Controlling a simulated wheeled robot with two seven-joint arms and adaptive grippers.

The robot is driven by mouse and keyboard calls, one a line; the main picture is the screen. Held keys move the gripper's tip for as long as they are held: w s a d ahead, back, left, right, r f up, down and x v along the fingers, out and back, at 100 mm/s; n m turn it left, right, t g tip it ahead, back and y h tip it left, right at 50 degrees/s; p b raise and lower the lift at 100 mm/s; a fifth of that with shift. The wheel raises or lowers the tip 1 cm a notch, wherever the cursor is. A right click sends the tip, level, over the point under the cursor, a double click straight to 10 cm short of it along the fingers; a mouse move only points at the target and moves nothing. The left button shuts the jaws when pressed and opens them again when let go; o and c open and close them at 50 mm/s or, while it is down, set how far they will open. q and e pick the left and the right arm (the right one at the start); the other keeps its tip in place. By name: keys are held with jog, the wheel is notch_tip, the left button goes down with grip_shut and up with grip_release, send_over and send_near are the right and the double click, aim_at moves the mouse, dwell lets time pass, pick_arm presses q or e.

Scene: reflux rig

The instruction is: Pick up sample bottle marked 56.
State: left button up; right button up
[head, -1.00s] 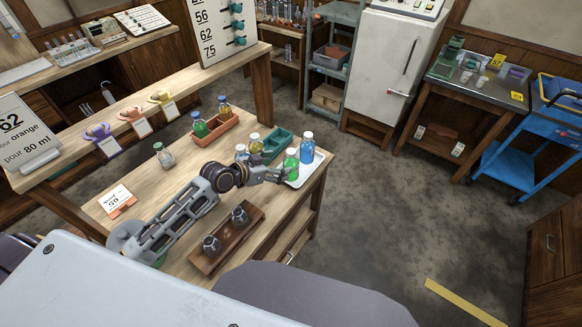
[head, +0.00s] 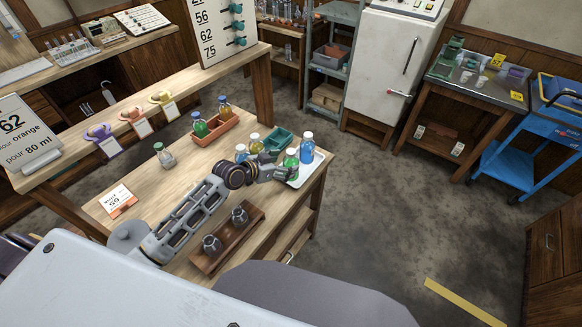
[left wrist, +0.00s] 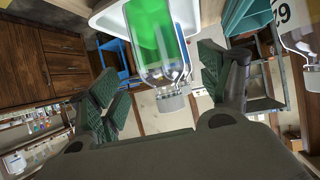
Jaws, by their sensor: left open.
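My left gripper (head: 283,173) is at the near side of a white tray (head: 318,163) at the table's right end. It is open. In the left wrist view its fingers (left wrist: 160,88) stand on either side of a green-filled bottle (left wrist: 152,35) with a clear neck and grey cap. In the head view this green bottle (head: 291,158) is just beyond the gripper, partly hidden by it. A blue bottle (head: 307,148) stands next to it. No bottle label reading 56 can be made out. My right gripper is not in view.
A yellow bottle (head: 256,144) and another blue bottle (head: 241,154) stand left of a teal tray (head: 279,140). An orange tray (head: 230,124) holds two bottles. A clear bottle (head: 164,156) stands further left. A wooden rack (head: 228,236) with two small glass vessels lies below the arm.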

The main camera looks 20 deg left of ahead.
aim_at(286, 162)
pick_arm(q)
jog(key=shift+w+d+f+p, duration=0.15)
jog(key=shift+w+d, duration=0.1)
jog(key=shift+w, duration=0.25)
jog(key=shift+w+d+f+p, duration=0.15)
jog(key=shift+w+d, duration=0.1)
jog(key=shift+w, duration=0.25)
jog(key=shift+x, duration=1.1)
jog(key=c, duration=1.4)
jog(key=shift+r, duration=0.1)
jog(key=shift+r, duration=4.9)
